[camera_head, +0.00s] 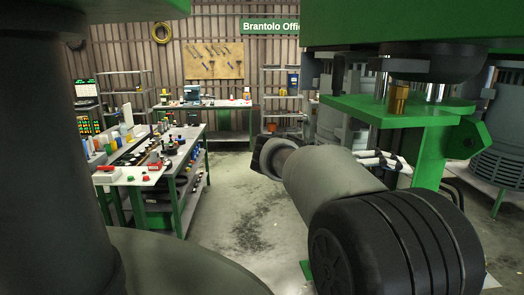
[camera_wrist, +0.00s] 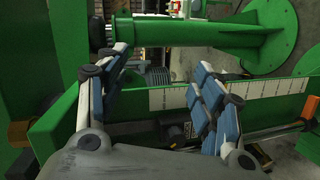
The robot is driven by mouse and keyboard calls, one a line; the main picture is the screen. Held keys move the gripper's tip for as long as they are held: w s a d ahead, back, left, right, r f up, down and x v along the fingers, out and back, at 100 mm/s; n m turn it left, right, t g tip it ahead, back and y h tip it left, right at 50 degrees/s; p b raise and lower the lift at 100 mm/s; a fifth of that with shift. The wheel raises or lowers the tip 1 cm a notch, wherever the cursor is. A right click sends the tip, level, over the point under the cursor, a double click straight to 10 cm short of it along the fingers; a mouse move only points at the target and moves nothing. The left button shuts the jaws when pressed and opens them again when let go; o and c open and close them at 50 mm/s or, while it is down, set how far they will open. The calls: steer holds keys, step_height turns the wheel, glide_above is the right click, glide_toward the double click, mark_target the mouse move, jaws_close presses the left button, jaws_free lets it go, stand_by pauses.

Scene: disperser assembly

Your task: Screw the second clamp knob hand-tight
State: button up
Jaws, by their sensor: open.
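My gripper (camera_wrist: 160,56) is open in the wrist view, with its two blue-padded fingers wide apart and nothing held between them. A black ribbed round part (camera_wrist: 98,31) sits at the left end of a green horizontal tube (camera_wrist: 200,37), just beyond the left fingertip. It looks like a knob, but I cannot tell whether it is the second clamp knob. A brass-coloured part (camera_wrist: 18,133) shows at the lower left edge. In the head view a brass cylinder (camera_head: 398,98) stands by the green machine bracket (camera_head: 395,110). My gripper's fingers cannot be made out there.
A green beam with a white scale strip (camera_wrist: 225,95) runs behind the fingers. A dark ribbed body (camera_wrist: 150,78) lies farther back. In the head view, a workbench (camera_head: 130,175) with bottles and small parts stands left, with open floor (camera_head: 245,220) beside it.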

steer(key=s+d+f+n+t+y, duration=0.15)
steer(key=s+f+y, duration=0.25)
steer(key=s, duration=0.5)
steer(key=s+a+f+t+y, duration=0.2)
steer(key=s+a+f+y, duration=0.3)
steer(key=s, duration=0.5)
steer(key=s+a+f+t+y, duration=0.2)
steer(key=s+a+f+y, duration=0.4)
steer(key=s+a+f, duration=0.2)
steer(key=shift+s+a+f+n, duration=0.2)
steer(key=shift+s+f+n, duration=0.25)
steer(key=shift+s+f, duration=0.35)
steer(key=shift+s+r, duration=0.1)
